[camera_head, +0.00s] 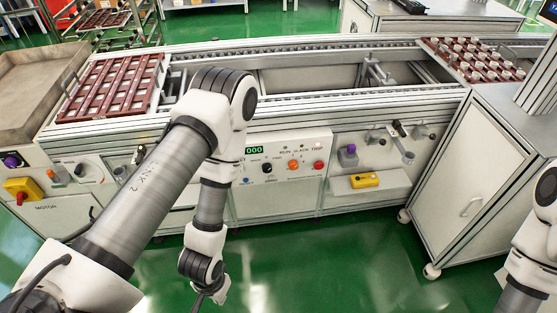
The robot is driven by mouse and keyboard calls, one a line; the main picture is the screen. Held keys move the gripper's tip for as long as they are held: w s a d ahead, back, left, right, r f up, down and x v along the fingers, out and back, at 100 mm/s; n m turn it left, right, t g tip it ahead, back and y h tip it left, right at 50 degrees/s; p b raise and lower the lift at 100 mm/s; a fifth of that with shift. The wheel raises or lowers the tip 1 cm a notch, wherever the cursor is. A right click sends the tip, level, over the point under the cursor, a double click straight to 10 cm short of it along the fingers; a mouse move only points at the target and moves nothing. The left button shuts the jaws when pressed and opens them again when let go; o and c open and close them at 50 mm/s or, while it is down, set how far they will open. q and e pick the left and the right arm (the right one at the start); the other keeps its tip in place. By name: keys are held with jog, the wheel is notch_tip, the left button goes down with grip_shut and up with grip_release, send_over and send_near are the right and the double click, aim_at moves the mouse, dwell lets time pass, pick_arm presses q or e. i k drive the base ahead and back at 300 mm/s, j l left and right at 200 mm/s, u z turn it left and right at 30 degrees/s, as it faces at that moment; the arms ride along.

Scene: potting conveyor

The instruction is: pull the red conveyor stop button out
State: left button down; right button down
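A red round button (318,166) sits at the right end of the control row on the pale panel (284,186) at the front of the conveyor. It is too small for me to tell whether it is pressed in or out. An orange button (293,165) is just left of it. My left arm reaches in from the left, bends down in front of the panel's left edge and ends low over the floor. Its gripper does not show clearly beyond the wrist. My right arm shows only at the right edge, with its gripper outside the picture. Nothing of mine touches the button.
The panel has a green "000" display (255,150). A yellow motor switch box with a red knob (22,190) is at far left. A shelf (366,184) holds a yellow device (364,180). Red trays (112,87) lie on the conveyor. A cabinet (470,165) stands right.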

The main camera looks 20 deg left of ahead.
aim_at(319, 165)
jog(key=i+l, duration=0.1)
jog(key=l, duration=0.25)
jog(key=i+l, duration=0.1)
jog(key=l, duration=0.25)
jog(key=i+l, duration=0.1)
jog(key=l, duration=0.25)
jog(key=i+l, duration=0.1)
jog(key=l, duration=0.25)
